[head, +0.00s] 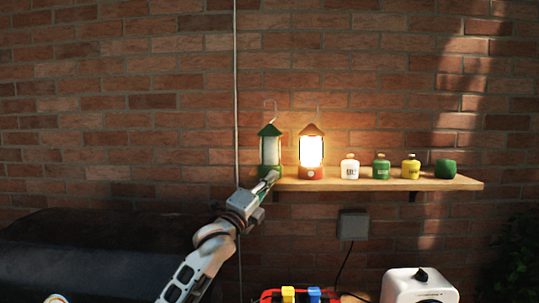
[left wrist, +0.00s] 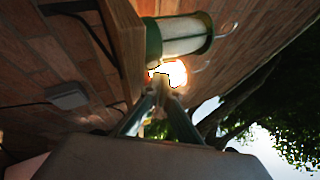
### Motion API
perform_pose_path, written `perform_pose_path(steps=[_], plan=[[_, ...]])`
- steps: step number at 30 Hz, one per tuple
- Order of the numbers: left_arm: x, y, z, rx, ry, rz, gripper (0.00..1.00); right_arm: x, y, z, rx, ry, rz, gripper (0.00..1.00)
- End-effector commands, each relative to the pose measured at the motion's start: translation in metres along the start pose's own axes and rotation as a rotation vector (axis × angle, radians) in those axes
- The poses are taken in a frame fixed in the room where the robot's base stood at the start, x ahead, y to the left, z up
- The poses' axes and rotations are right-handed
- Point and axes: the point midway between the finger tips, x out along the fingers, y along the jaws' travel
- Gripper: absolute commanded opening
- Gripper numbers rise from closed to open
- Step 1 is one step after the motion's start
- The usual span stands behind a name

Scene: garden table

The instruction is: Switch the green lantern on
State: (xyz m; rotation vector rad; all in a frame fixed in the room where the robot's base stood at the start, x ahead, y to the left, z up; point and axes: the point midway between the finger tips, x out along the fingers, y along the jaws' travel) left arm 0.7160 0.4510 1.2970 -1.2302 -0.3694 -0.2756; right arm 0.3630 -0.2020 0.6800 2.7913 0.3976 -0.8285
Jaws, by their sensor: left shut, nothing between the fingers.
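The green lantern (head: 270,152) stands upright at the left end of the wooden shelf (head: 430,184). Its pale glass shows no bright glow. In the left wrist view the green lantern (left wrist: 184,36) lies sideways across the top, beside the shelf's edge. My left gripper (head: 271,177) is shut and empty, its tips in front of the lantern's green base. Its fingers (left wrist: 160,88) also show in the left wrist view. I cannot tell whether they touch the lantern; its switch is not clearly visible. My right gripper is not in view.
A lit orange lantern (head: 311,152) stands just right of the green one. White (head: 349,169), green (head: 381,169) and yellow (head: 410,169) canisters and a dark green object (head: 445,169) follow along the shelf. A grey wall box (head: 353,225) hangs below. A vertical cable (head: 236,90) runs at left.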

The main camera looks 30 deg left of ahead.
Motion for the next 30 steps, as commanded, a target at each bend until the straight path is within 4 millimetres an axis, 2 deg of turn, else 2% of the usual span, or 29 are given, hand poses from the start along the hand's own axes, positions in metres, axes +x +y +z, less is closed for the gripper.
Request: perform_pose_path(steps=[30], plan=[[0.0063,0.0049,0.0046,0.0,0.0,0.001,0.0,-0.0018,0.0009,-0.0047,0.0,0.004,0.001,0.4]])
